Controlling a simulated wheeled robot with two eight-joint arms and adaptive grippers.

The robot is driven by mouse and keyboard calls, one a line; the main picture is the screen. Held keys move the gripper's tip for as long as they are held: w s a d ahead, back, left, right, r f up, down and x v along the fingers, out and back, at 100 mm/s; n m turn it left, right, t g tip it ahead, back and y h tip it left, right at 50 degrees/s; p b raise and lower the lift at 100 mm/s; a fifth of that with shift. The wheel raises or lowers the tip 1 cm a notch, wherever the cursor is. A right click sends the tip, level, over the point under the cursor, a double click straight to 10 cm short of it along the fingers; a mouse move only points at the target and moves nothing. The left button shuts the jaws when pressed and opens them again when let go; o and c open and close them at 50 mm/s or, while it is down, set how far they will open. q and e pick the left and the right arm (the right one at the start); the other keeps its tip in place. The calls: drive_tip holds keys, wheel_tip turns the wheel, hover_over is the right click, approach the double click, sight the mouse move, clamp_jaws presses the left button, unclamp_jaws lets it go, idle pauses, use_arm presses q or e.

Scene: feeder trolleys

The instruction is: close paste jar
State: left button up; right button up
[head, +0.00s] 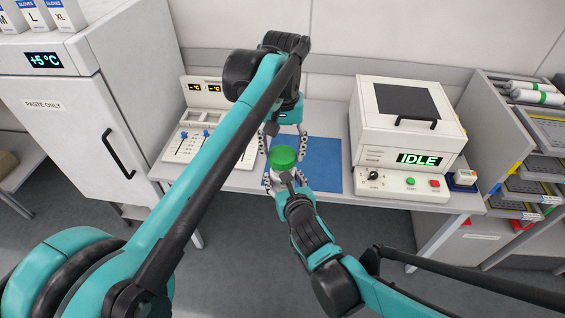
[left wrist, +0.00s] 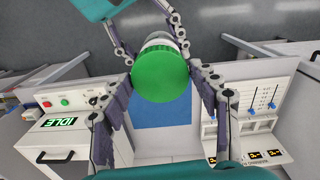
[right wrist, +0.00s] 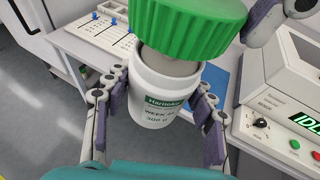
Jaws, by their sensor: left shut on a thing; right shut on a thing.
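The white paste jar (right wrist: 160,98) with a printed label is upright in the right wrist view. My right gripper (right wrist: 160,112) is shut on its body, fingers on both sides. The green ribbed lid (right wrist: 190,28) is above the jar's mouth, with a grey neck showing between lid and jar. In the left wrist view the round top of the lid (left wrist: 160,75) lies between the fingers of my left gripper (left wrist: 163,88), shut on it. Whether the lid touches the neck cannot be told.
A blue mat (head: 322,160) lies on the bench. A white machine reading IDLE (head: 405,135) stands at the right, a panel with blue sliders (head: 196,140) at the left. A paste fridge (head: 60,115) is far left, a rack of trays (head: 525,150) far right.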

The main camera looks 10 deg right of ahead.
use_arm(q)
drive_tip(key=shift+f, duration=0.9)
drive_tip(key=shift+f, duration=0.6)
idle(0.3)
